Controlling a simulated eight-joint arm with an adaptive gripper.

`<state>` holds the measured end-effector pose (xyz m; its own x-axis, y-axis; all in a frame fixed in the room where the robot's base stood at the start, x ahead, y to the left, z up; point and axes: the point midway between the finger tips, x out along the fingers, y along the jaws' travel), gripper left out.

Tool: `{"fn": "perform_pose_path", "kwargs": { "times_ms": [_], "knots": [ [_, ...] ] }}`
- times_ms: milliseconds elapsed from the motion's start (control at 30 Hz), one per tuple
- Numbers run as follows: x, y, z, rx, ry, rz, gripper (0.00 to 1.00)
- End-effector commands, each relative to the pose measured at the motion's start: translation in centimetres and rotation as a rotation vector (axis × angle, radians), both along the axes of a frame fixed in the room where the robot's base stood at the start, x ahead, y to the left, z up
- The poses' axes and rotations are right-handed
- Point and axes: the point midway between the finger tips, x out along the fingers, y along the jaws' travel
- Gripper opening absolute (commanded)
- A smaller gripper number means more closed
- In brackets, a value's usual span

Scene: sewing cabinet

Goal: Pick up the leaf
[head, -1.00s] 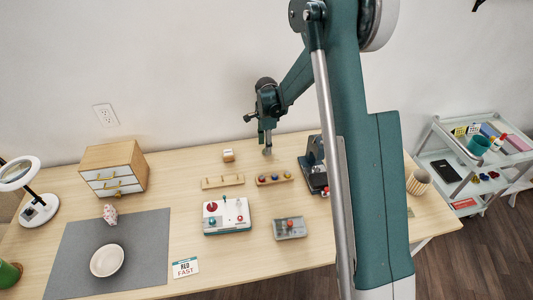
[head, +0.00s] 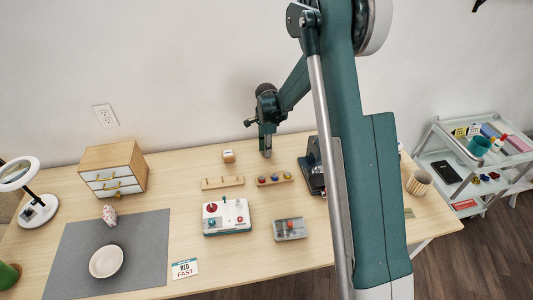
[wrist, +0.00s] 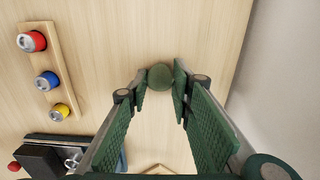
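A dark green, rounded, textured thing (wrist: 160,77), the only piece here that could be the leaf, shows between my fingertips in the wrist view. A flat leaf outline cannot be made out. My gripper (wrist: 160,90) points down at the table with its two green finger pads apart, one on each side of this thing. The right pad looks very close to it; contact cannot be told. In the head view my gripper (head: 267,153) is low over the back of the table, and the green thing cannot be made out there.
A wooden rack (wrist: 49,65) with red, blue and yellow spools lies left of my gripper. A dark machine (head: 316,168) stands nearby on the right in the head view. A small wooden box (head: 228,156) and a peg rail (head: 222,183) are to the left. The wall is close behind.

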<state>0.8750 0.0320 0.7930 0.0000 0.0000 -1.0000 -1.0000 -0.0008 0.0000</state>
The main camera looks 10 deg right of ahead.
Motion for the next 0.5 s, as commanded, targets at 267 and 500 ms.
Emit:
{"fn": "perform_pose_path", "kwargs": {
  "times_ms": [267,500],
  "knots": [
    [0.00,0.00,0.00,0.000,0.000,0.000,0.18],
    [0.00,0.00,0.28,0.000,0.000,0.000,0.18]
  ]
}}
